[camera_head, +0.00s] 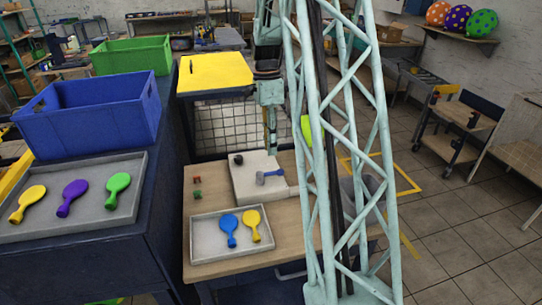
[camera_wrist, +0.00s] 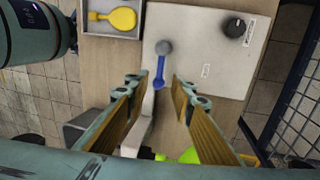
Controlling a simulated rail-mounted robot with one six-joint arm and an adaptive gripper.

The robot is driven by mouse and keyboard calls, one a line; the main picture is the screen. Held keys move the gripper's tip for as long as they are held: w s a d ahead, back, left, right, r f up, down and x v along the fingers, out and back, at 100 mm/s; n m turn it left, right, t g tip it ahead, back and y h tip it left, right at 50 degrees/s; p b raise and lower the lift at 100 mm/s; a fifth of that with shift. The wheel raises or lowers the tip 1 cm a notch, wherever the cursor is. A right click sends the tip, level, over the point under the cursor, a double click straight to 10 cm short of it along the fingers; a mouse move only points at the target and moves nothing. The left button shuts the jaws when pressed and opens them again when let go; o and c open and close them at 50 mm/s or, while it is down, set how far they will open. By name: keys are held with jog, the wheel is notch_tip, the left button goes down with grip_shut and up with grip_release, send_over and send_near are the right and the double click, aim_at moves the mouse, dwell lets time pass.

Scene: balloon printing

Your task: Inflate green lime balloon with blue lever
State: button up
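The blue lever (camera_head: 272,174) sits on the white inflating device (camera_head: 246,184) on the wooden table. In the wrist view the lever (camera_wrist: 159,72) has a grey round end and lies just beyond the space between my fingertips. My gripper (camera_wrist: 160,88) is open, its wood-coloured pads apart, with nothing held. In the head view my gripper (camera_head: 270,145) hangs above the device's back side. A lime green thing, likely the balloon (camera_head: 306,128), is partly hidden behind my lattice column. Its lime edge (camera_wrist: 188,156) shows low in the wrist view, near the device's pale pipe (camera_wrist: 137,128).
A black knob (camera_head: 238,159) is on the device. A grey tray (camera_head: 204,257) in front holds blue and yellow balloons. Another tray (camera_head: 20,232) at left holds yellow, purple and green balloons, beside a blue crate (camera_head: 85,125). A wire mesh panel (camera_head: 222,128) stands behind the table.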

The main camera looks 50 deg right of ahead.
jog(key=shift+w+d+r, duration=0.1)
jog(key=shift+w+r, duration=0.05)
jog(key=shift+r, duration=0.6)
jog(key=shift+w+d+r, duration=0.1)
jog(key=shift+r, duration=0.6)
jog(key=shift+a, duration=0.1)
